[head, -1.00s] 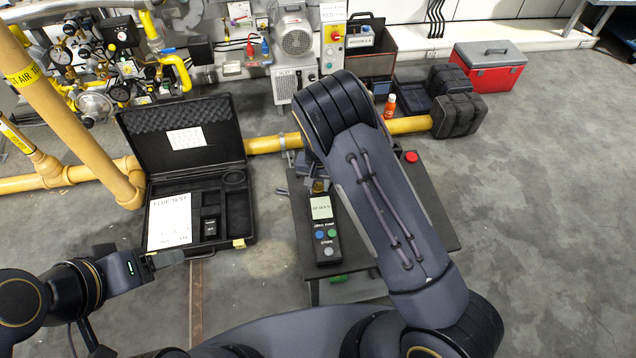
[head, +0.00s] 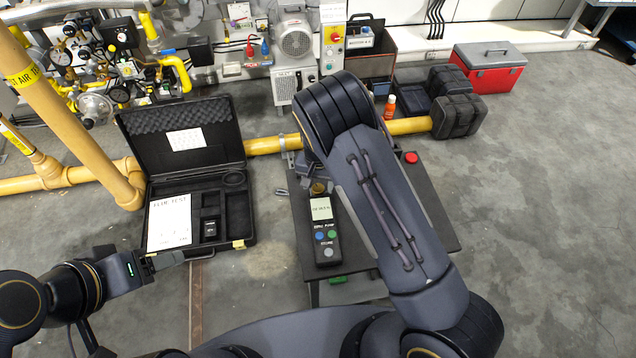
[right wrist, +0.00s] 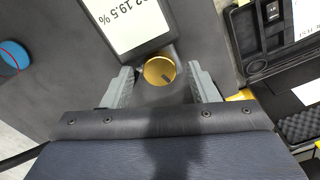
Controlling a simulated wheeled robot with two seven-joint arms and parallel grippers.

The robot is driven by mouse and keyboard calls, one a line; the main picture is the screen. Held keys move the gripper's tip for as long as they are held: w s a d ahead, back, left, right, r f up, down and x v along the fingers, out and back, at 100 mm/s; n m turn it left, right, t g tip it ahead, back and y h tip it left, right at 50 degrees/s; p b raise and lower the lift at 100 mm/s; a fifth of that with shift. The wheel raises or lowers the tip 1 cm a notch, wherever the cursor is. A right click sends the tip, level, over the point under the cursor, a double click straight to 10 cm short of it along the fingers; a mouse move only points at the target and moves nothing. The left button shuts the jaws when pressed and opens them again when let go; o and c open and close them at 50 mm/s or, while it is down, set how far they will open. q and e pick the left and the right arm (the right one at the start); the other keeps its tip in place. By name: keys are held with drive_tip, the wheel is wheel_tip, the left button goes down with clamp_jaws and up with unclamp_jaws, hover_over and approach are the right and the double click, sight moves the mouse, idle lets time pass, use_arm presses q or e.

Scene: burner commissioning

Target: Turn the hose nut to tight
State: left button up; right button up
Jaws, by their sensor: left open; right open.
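The hose nut is a round brass knob (right wrist: 159,71) with a dark mark on its lower right face. It sits at the top end of a black handheld analyser (head: 325,235), which has a lit display and coloured buttons and lies on a dark table. In the right wrist view my right gripper (right wrist: 161,76) is open, with one grey finger on each side of the nut and gaps visible. In the head view my right arm hides most of that gripper; the brass nut (head: 318,188) shows beside it. My left gripper (head: 168,260) is open and empty at lower left.
An open black case (head: 236,215) with a paper sheet lies on the floor to the left. Yellow pipes (head: 270,145) run behind. A red toolbox (head: 488,66) stands at the back right.

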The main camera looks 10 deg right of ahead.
sight(318, 187)
wheel_tip(318, 187, up, 7)
drive_tip(key=shift+r, duration=0.4)
